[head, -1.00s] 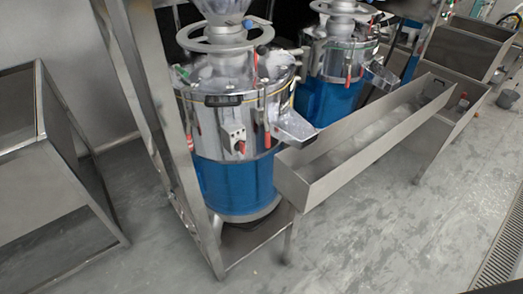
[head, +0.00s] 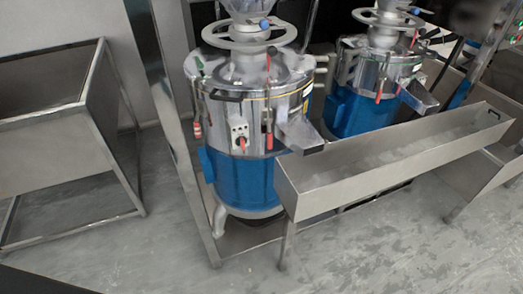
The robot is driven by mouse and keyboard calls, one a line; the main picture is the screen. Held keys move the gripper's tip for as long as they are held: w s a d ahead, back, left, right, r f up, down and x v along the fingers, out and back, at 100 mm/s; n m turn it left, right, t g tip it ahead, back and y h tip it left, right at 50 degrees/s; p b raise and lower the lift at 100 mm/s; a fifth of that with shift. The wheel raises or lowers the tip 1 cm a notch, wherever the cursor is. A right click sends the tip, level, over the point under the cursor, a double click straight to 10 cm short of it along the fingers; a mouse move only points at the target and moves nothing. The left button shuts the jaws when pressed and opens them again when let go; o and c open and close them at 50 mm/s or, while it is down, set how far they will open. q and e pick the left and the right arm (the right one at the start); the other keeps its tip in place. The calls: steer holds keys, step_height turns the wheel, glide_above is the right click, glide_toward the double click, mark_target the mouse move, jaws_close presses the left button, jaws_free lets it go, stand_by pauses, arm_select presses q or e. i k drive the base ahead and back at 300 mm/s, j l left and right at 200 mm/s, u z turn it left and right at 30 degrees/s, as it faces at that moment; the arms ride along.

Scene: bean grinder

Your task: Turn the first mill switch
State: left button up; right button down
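The nearer mill (head: 244,180) stands left of the middle in the head view, with a steel upper body and a blue lower body. Its switch (head: 240,141) is a small pale box with a red knob on the front of the steel part. A second, similar mill (head: 360,112) stands behind it to the right. Its switch cannot be made out. Neither of my grippers is in view.
A long steel trough (head: 400,160) runs right from the near mill's spout (head: 298,133). A steel frame post (head: 174,110) stands left of the mill. A steel bin on legs (head: 60,110) is at the left. The floor (head: 370,250) in front is clear.

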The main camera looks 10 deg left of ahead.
mark_target(241, 142)
steer(key=l, duration=1.45)
